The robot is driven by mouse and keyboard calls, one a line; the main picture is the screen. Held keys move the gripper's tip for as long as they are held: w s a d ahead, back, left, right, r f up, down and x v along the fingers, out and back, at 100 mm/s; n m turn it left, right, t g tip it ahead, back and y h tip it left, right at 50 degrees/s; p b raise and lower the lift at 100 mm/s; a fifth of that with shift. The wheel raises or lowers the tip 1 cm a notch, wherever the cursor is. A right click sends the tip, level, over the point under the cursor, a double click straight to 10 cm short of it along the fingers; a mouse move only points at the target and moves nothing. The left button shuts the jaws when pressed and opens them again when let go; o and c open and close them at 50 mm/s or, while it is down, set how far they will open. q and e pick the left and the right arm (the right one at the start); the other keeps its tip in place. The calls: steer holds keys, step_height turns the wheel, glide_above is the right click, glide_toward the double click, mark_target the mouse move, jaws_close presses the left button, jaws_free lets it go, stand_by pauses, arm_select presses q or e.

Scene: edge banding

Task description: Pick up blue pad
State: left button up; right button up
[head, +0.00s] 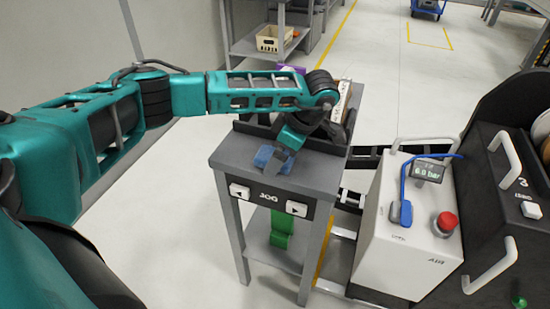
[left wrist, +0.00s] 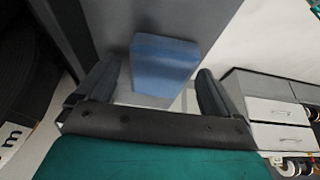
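The blue pad (head: 273,158) is at the near part of the grey stand top (head: 320,172), above the stand's dark front panel. My left gripper (head: 290,140) comes down over the stand from behind the pad, and the arm hides part of the stand top. In the left wrist view the pad (left wrist: 162,62) lies ahead of the left gripper (left wrist: 155,82), between the lines of its two fingers. The fingers are spread wide, with nothing gripped. I cannot tell the exact gap between fingers and pad. My right gripper is in neither view.
A white machine box (head: 415,225) with a red button (head: 446,222) and blue hose stands right of the stand. A dark machine with white handles (head: 505,155) is beyond it. A shelf with a cream crate (head: 274,39) is behind. Open floor lies at the back right.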

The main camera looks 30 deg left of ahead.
arm_select(q)
steer(key=c, duration=1)
steer(key=shift+r, duration=0.1)
steer(key=shift+r+p, duration=1.6)
steer(key=shift+r, duration=8.35)
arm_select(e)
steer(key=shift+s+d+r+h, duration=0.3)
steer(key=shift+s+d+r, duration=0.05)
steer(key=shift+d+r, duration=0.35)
